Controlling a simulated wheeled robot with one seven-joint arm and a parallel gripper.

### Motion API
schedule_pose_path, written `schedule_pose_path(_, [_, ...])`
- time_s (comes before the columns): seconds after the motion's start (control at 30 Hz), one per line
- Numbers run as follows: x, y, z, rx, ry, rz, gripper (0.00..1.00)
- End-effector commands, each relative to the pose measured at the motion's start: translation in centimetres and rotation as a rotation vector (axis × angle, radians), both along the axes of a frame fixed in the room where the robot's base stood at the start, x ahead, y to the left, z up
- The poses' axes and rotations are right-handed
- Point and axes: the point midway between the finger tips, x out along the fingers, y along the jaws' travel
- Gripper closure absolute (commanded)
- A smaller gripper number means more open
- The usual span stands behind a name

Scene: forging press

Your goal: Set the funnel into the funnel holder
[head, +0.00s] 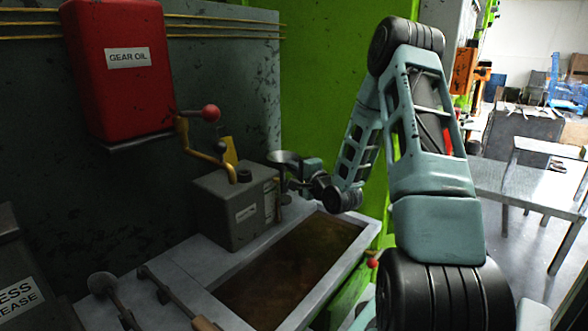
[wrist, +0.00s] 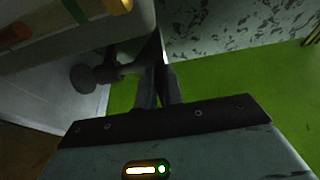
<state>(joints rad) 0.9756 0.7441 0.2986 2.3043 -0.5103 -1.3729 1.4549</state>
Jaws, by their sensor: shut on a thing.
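The funnel (head: 285,157) shows in the head view as a grey, wide-mouthed cone, mouth up, just right of the top of the grey box. My gripper (head: 288,183) is at its lower part and is shut on it. In the wrist view the two dark fingers of my gripper (wrist: 158,92) stand close together, and little of the funnel can be made out above them. I cannot pick out the funnel holder for certain, nor tell whether the funnel touches anything besides my gripper.
A brown-filled pan (head: 290,262) lies in front. A red gear oil tank (head: 117,65) hangs above. Long-handled tools (head: 165,292) lie at the front left. A green column (head: 325,85) rises behind my arm.

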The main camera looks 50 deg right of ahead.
Motion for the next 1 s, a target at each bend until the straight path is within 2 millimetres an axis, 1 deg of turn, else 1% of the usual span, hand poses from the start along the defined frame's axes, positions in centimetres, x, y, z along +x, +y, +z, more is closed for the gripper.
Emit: schedule_pose_path(1.0, [0.0,0.0,-2.4,-0.001,-0.002,0.0,1.0])
